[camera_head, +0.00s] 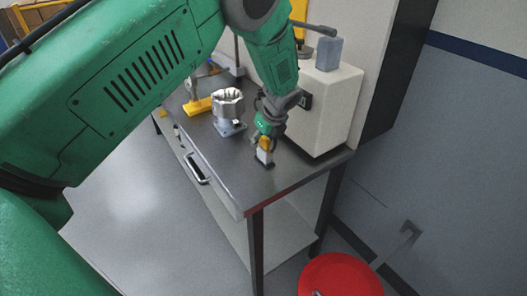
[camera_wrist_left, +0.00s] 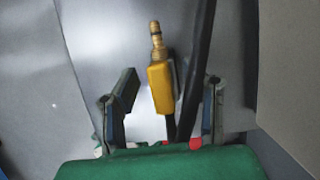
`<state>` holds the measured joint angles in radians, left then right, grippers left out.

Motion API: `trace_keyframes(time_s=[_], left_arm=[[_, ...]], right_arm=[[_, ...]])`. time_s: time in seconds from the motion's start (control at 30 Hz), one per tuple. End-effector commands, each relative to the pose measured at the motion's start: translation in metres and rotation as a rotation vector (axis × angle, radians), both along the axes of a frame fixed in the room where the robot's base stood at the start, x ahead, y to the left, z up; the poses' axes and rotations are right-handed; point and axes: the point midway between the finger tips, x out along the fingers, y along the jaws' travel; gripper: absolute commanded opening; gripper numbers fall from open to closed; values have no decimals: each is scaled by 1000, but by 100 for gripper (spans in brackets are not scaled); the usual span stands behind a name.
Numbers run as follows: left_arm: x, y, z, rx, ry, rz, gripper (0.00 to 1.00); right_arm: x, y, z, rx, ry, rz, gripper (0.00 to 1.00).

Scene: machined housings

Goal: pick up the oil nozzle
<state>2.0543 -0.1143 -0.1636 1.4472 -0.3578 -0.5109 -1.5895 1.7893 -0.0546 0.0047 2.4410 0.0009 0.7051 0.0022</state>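The oil nozzle is yellow with a brass tip and shows in the left wrist view (camera_wrist_left: 161,86), with a dark hose or rod beside it. In the head view a small yellow part (camera_head: 265,143) shows at my left gripper, low over the right end of the dark bench; the gripper partly hides it. My left gripper (camera_head: 266,134) points down there. In the wrist view its two fingers (camera_wrist_left: 169,92) stand apart on either side of the nozzle, with a gap visible at the left finger. My right gripper is not in view.
The dark bench (camera_head: 215,165) carries a silver machined housing (camera_head: 228,104) and a yellow stand (camera_head: 196,107) left of the gripper. A cream box-shaped machine (camera_head: 325,105) stands close on the right. A red round object (camera_head: 340,275) is on the floor by the bench.

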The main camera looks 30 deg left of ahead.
Motion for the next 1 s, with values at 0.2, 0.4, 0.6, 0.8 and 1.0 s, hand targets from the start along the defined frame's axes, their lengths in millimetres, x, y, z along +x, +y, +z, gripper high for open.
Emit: trace_keyframes(time_s=[0.2,0.4,0.6,0.8,1.0], left_arm=[[0,-2,-1,3,-3,-2,40],[1,-1,-2,4,-2,-2,0],[1,0,-2,1,-2,-2,0],[0,2,-1,0,-2,-1,0],[-2,2,16,1,-5,-2,0]], right_arm=[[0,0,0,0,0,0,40],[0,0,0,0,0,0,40],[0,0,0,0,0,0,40],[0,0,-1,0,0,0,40],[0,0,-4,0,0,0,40]])
